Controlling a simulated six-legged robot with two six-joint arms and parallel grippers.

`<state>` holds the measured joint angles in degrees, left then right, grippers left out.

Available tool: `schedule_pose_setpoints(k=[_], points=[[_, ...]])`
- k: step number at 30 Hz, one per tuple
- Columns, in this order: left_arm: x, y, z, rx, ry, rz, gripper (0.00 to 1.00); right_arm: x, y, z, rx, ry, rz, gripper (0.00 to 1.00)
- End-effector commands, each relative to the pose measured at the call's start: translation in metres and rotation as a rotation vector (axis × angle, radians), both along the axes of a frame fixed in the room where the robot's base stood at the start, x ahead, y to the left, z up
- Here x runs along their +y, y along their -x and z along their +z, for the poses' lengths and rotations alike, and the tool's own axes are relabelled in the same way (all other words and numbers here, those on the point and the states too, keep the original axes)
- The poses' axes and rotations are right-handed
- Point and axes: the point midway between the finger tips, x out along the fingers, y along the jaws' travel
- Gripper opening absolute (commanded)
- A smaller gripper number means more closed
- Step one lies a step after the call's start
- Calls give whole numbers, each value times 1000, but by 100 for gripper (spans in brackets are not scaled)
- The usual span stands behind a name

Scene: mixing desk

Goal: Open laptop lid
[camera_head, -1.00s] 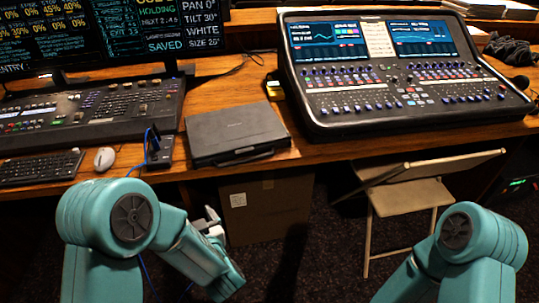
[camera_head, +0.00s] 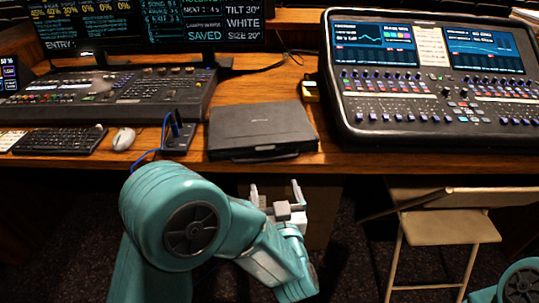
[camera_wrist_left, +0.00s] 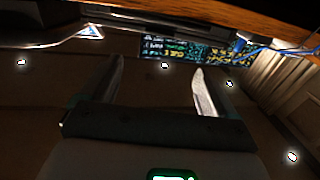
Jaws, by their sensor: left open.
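The laptop (camera_head: 262,128) is a dark, flat, rugged case with its lid closed. It lies near the front edge of the wooden desk in the head view, with a handle along its front side. My left gripper (camera_head: 276,190) is in front of and below the desk edge, short of the laptop, with its two fingers apart and nothing between them. In the left wrist view the two fingers (camera_wrist_left: 157,85) are spread, with the desk's edge above them. My right gripper is out of view; only part of my right arm shows at the lower right.
A mixing console (camera_head: 432,85) stands right of the laptop. A lighting desk (camera_head: 110,98), a mouse (camera_head: 124,139), a keyboard (camera_head: 58,141) and a small box with a blue cable (camera_head: 178,138) are to its left. A folding chair (camera_head: 447,225) stands below the desk at the right.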

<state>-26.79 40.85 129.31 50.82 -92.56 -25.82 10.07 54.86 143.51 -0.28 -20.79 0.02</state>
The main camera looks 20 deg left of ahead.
Motion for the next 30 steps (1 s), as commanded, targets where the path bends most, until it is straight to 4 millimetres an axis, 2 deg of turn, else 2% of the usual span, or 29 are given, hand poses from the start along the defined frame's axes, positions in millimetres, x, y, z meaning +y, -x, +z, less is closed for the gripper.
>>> schedule_pose_setpoints(k=[9, 15, 21, 30], points=[[33, -72, 0, 0, 1, 4, 89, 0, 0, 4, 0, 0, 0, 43], [49, -108, 0, 0, 0, 1, 89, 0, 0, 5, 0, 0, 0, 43], [55, -126, -1, 1, 0, -2, 89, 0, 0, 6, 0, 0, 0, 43], [56, -129, 0, 1, 0, -3, 89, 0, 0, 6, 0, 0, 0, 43]])
